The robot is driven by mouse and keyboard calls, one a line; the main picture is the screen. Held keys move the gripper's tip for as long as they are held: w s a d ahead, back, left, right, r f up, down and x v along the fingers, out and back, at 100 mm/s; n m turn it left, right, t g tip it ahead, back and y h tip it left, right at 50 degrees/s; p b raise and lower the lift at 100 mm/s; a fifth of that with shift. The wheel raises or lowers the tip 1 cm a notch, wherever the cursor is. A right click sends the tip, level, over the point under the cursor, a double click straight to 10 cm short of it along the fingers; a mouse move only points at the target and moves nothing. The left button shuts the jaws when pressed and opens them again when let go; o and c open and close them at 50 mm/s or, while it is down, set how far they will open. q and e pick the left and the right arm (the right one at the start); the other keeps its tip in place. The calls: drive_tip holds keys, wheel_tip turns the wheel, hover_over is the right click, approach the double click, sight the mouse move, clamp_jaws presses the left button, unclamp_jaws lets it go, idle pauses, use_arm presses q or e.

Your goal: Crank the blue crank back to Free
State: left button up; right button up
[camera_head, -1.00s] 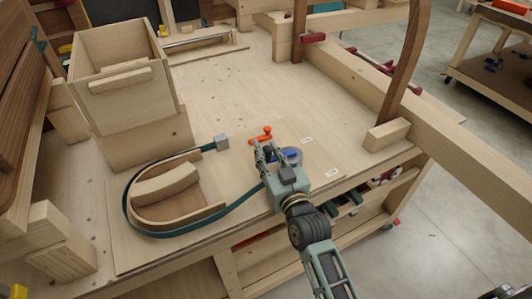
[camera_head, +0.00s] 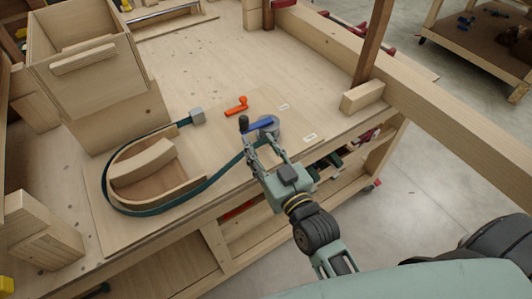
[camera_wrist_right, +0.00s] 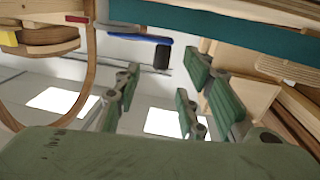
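The blue crank (camera_head: 259,126) sits on a round grey hub on the board, its arm pointing left to an upright black knob (camera_head: 243,124). Two small white labels, (camera_head: 285,107) and (camera_head: 310,137), lie on the board to the right; their text is too small to read. My right gripper (camera_head: 257,145) is just in front of the crank, apart from the knob as far as I can tell. In the right wrist view its green finger pads (camera_wrist_right: 160,90) are spread with nothing between them; the blue crank arm (camera_wrist_right: 143,35) and black knob (camera_wrist_right: 162,57) show beyond. My left gripper is out of view.
An orange lever (camera_head: 237,106) lies behind the crank. A teal strap (camera_head: 215,182) runs around a curved wooden form (camera_head: 145,165) to a grey block (camera_head: 197,116). A wooden box (camera_head: 85,65) stands at back left. The back middle of the bench is clear.

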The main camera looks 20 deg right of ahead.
drive_tip(key=shift+s+d, duration=0.2)
drive_tip(key=shift+s, duration=1.2)
drive_tip(key=shift+c, duration=0.3)
